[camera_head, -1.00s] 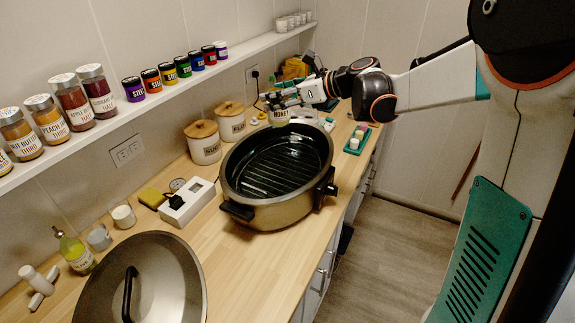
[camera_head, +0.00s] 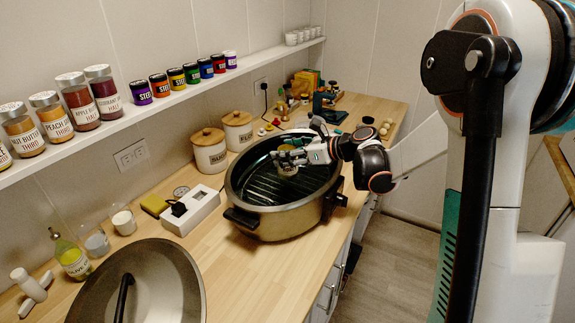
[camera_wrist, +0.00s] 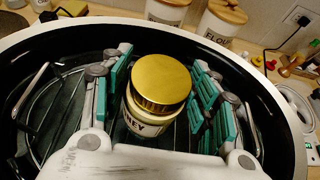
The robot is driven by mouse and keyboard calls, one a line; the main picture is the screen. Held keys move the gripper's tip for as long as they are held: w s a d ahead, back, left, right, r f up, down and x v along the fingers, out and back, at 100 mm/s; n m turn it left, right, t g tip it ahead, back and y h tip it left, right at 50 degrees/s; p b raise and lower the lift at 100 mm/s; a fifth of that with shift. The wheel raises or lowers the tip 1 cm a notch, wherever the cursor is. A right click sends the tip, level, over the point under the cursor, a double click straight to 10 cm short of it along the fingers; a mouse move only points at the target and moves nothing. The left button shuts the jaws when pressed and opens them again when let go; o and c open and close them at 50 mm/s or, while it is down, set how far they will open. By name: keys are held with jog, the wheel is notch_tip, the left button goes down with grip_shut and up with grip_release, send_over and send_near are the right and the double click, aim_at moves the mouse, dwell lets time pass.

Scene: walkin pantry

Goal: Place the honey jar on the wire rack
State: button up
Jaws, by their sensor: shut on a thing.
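The honey jar (camera_wrist: 151,122), with a gold lid and a pale label, is upright between the green-padded fingers of my gripper (camera_wrist: 160,80). In the head view my gripper (camera_head: 290,157) is inside the roaster's opening, shut on the jar (camera_head: 287,170). The wire rack (camera_head: 272,190) lies inside the dark, oval roaster pan (camera_head: 285,224); its bars (camera_wrist: 62,112) also show beside and below the fingers in the wrist view. The jar is low over the rack. I cannot tell whether its base touches the bars, as the base is hidden.
The pan's rim surrounds my fingers. Two lidded canisters, sugar (camera_head: 210,157) and flour (camera_head: 238,133), stand behind the pan. A large lid (camera_head: 145,285) lies at the front left. A white device (camera_head: 190,211) sits left of the pan. Jars line the wall shelf (camera_head: 180,98).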

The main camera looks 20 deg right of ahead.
jog(key=shift+f+b, duration=0.5)
jog(key=shift+f, duration=1.3)
jog(key=shift+f, duration=0.1)
jog(key=o, duration=1.4)
jog(key=shift+o, duration=0.2)
jog(key=p+v, duration=0.3)
jog(key=v, duration=0.9)
